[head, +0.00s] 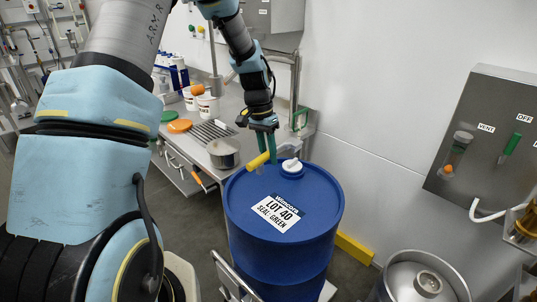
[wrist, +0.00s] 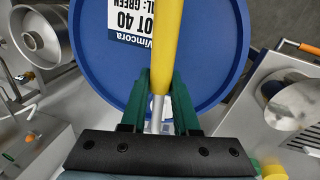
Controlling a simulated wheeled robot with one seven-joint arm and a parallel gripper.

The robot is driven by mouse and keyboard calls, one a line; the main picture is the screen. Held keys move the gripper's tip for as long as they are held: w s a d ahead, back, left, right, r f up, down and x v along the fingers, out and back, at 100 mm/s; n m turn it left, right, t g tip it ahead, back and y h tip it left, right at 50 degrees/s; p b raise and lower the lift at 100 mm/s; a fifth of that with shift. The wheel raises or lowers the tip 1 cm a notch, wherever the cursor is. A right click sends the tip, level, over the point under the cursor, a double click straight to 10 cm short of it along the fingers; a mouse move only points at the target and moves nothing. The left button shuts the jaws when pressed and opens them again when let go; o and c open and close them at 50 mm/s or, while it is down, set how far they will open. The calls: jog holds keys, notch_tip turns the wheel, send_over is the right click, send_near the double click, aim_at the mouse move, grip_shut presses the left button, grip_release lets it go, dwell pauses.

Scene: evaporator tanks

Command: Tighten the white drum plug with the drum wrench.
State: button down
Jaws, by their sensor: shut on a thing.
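The blue drum (head: 325,205) stands upright in the middle of the head view, with a white label reading LOT 40 SEAL GREEN. The white drum plug (head: 292,165) sits on its top toward the back. My gripper (head: 266,148) has green fingers and is shut on the drum wrench, which has a yellow handle (head: 258,161). The wrench is over the drum top, left of the plug and apart from it in the picture. The wrist view shows the yellow handle (wrist: 165,45) between the fingers (wrist: 159,82), with the drum (wrist: 205,85) below. The plug cannot be made out there.
A steel bench (head: 215,115) with a pot (head: 223,152), white tubs (head: 207,105) and an orange lid (head: 179,126) is behind left. A steel vessel (head: 400,280) stands at front right. A wall panel (head: 490,140) has a green handle. A yellow floor bar (head: 354,249) lies behind the drum.

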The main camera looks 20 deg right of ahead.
jog(key=shift+f+b, duration=1.15)
jog(key=shift+f, duration=1.2)
jog(key=shift+f+b, duration=0.35)
jog(key=shift+f, duration=0.7)
jog(key=shift+w, duration=0.1)
jog(key=shift+w+a+m, duration=0.35)
jog(key=shift+w+m, duration=0.2)
jog(key=shift+m, duration=0.05)
jog(key=shift+w+a+m+p, duration=0.3)
jog(key=shift+w+m+p, duration=0.1)
jog(key=shift+w+m, duration=0.25)
